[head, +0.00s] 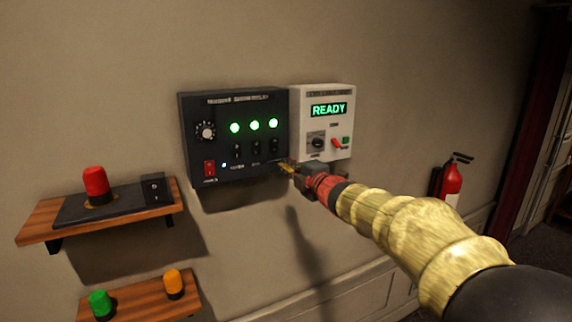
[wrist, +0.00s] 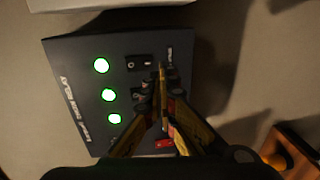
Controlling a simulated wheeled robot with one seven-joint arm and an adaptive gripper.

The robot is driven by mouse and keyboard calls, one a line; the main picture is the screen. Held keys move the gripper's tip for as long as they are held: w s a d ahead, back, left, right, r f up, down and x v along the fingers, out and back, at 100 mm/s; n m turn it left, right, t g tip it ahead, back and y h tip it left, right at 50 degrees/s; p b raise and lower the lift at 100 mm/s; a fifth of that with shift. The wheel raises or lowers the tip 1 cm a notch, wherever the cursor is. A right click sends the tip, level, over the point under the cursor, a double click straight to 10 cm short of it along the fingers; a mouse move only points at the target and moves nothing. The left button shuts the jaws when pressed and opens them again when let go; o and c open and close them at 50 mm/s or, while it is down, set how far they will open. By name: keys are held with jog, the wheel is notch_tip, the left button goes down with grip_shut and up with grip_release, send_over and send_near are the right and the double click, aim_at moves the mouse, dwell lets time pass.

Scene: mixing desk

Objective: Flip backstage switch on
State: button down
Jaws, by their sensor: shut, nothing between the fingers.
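A black wall panel (head: 190,130) has three lit green lights in a row with a small black switch under each. The labels are too blurred to tell which switch is backstage. The rightmost switch (head: 274,146) also shows in the wrist view (wrist: 138,62). My gripper (head: 286,167) is at the panel's lower right corner, shut and empty. The fingers partly hide the other switches there.
A white box (head: 322,96) reading READY, with a red lever (head: 337,143), adjoins the panel on the right. A red rocker (head: 209,168) and a dial (head: 205,130) are at its left. A fire extinguisher (head: 452,180) hangs right.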

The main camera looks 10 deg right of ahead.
jog(key=v, duration=0.7)
jog(key=shift+s+f+b, duration=0.2)
jog(key=shift+f+b, duration=0.25)
jog(key=shift+f, duration=0.15)
jog(key=shift+d, duration=0.1)
